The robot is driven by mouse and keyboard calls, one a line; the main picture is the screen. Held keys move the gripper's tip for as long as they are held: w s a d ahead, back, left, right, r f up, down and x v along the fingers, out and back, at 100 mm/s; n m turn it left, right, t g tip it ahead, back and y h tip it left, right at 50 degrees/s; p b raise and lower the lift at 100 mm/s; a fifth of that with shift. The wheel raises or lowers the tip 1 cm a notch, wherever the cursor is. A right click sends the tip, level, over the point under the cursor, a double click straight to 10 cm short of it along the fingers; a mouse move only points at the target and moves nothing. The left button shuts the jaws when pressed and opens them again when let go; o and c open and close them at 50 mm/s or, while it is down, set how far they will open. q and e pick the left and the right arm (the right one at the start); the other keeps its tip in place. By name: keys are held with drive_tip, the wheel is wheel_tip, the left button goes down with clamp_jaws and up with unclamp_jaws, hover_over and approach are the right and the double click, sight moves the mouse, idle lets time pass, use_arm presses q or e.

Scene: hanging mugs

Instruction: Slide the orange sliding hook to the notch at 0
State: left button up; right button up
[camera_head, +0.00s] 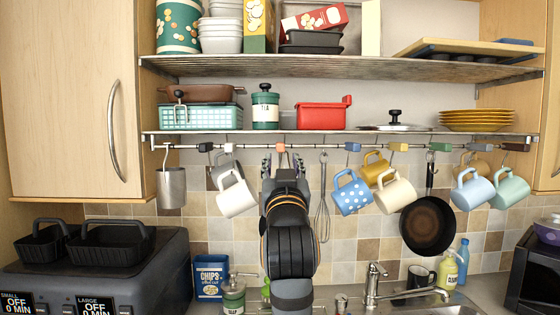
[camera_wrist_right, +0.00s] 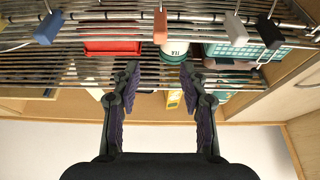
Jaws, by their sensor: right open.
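The orange sliding hook (camera_head: 281,147) sits on the rail (camera_head: 320,146) under the lower shelf, between a grey hook on the left and a blue hook on the right. In the right wrist view the orange hook (camera_wrist_right: 160,27) shows ahead of the fingertips, near the middle of the picture's width. My right gripper (camera_head: 282,163) is raised in front of the rail, just below the hook. Its fingers (camera_wrist_right: 160,76) are open and apart, with nothing between them. No 0 mark can be read on the rail. My left gripper is not in view.
Left of the orange hook, a white mug (camera_head: 236,194) and a metal cup (camera_head: 171,188) hang. To the right hang a whisk (camera_head: 322,205), a dotted blue mug (camera_head: 350,193) and a black pan (camera_head: 428,226). The rail is bare close beside the orange hook.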

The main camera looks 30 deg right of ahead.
sight(281, 149)
drive_tip(key=x, duration=0.1)
drive_tip(key=p+x, duration=0.1)
drive_tip(key=x, duration=0.1)
drive_tip(key=p+x, duration=0.1)
drive_tip(key=x, duration=0.1)
drive_tip(key=shift+w+d+f, duration=0.15)
drive_tip(key=shift+w+f, duration=0.05)
drive_tip(key=shift+f, duration=0.05)
drive_tip(key=x, duration=0.1)
drive_tip(key=p+x, duration=0.1)
drive_tip(key=x, duration=0.1)
drive_tip(key=p+x, duration=0.1)
drive_tip(key=x, duration=0.1)
drive_tip(key=shift+w+f, duration=0.15)
drive_tip(key=shift+f, duration=0.2)
drive_tip(key=shift+w+d+r, duration=0.1)
drive_tip(key=shift+w+d, duration=0.15)
drive_tip(key=shift+w, duration=0.15)
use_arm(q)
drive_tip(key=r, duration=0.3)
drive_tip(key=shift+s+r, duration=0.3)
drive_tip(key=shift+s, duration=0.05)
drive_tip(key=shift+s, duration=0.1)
use_arm(e)
clamp_jaws()
